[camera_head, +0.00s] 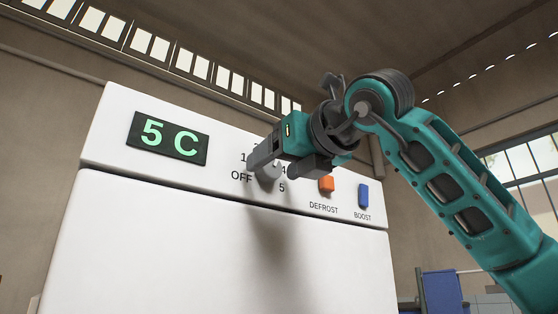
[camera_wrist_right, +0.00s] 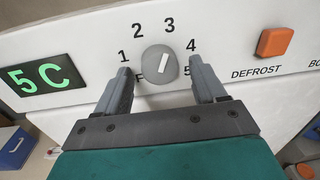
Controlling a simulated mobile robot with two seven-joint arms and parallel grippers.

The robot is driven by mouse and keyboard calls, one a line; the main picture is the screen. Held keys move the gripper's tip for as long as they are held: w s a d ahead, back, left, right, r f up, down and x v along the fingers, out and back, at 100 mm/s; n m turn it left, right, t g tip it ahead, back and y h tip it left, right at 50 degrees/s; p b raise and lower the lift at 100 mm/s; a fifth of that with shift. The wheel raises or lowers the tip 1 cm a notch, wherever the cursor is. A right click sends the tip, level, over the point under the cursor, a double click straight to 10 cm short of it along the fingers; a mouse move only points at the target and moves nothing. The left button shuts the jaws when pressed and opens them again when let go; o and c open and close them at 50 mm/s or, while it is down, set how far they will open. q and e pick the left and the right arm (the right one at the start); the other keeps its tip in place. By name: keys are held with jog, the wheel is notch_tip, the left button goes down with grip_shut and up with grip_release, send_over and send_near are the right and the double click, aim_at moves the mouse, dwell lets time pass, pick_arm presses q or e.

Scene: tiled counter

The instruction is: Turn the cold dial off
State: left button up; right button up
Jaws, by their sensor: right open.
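The cold dial (camera_wrist_right: 157,72) is a round grey knob with a white line on its face. The line is tilted, its upper end leaning right, toward the gap between 3 and 4. In the head view the dial (camera_head: 268,174) is partly hidden by my right gripper (camera_head: 271,167). In the right wrist view my right gripper (camera_wrist_right: 160,70) is open, one finger on each side of the dial with gaps between. OFF is mostly covered by the left finger there; it reads clearly in the head view. My left gripper is not in view.
A white appliance panel (camera_head: 105,120) carries a green "5 C" display (camera_head: 168,139) left of the dial. An orange DEFROST button (camera_head: 326,184) and a blue BOOST button (camera_head: 363,195) sit to the right. Blue-fronted objects (camera_head: 440,288) stand in the right background.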

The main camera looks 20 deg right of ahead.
jog(key=shift+w, duration=0.1)
jog(key=c, duration=1.1)
jog(key=shift+o, duration=0.2)
